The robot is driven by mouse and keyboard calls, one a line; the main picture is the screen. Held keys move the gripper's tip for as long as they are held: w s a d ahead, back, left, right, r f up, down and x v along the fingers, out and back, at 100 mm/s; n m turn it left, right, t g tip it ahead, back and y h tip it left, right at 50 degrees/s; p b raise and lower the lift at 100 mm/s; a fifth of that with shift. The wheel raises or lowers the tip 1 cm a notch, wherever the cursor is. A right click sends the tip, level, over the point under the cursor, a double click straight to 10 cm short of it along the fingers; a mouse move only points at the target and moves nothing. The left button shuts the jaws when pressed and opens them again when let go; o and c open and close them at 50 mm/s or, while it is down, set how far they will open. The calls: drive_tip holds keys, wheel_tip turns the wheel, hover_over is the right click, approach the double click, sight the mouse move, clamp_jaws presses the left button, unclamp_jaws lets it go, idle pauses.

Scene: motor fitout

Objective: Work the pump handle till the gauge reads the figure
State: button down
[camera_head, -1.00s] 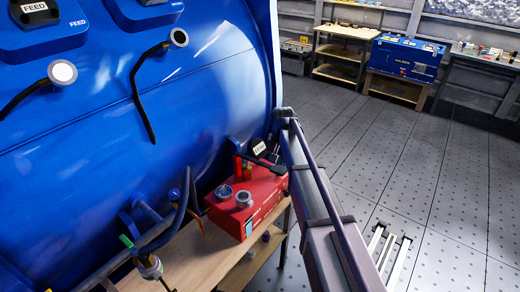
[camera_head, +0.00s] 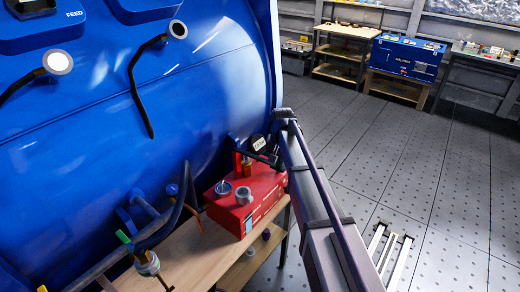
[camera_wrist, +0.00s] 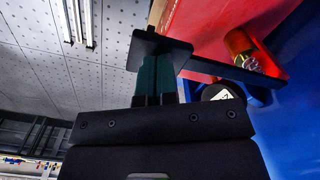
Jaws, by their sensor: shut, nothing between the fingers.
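The red pump box (camera_head: 258,203) stands on a wooden bench against the big blue tank. A dark handle bar (camera_head: 262,158) runs across its back end, beside an upright red cylinder (camera_head: 238,163). In the wrist view the dark bar (camera_wrist: 225,70) passes a red and brass cylinder (camera_wrist: 240,46) and ends in a flat dark plate by my fingertips. My gripper (camera_wrist: 157,78) is shut and empty, close to that plate; I cannot tell whether they touch. A round dark gauge-like part with a white face (camera_head: 258,142) sits behind the bar; its figure is unreadable.
Hoses and a green-tipped fitting (camera_head: 145,262) hang at the left over the bench (camera_head: 185,255). The blue tank (camera_head: 80,165) bounds the left. The floor (camera_head: 430,195) at the right is mostly open.

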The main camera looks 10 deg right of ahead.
wheel_tip(320, 180, down, 6)
drive_tip(key=b, duration=0.5)
wheel_tip(320, 180, up, 9)
drive_tip(key=p, duration=0.8)
drive_tip(key=shift+d+p, duration=0.1)
drive_tip(key=shift+p, duration=0.3)
drive_tip(key=shift+f, duration=0.1)
drive_tip(key=shift+s+r, duration=0.1)
drive_tip(key=shift+r, duration=0.2)
drive_tip(key=shift+f, duration=0.25)
idle(0.9)
idle(0.7)
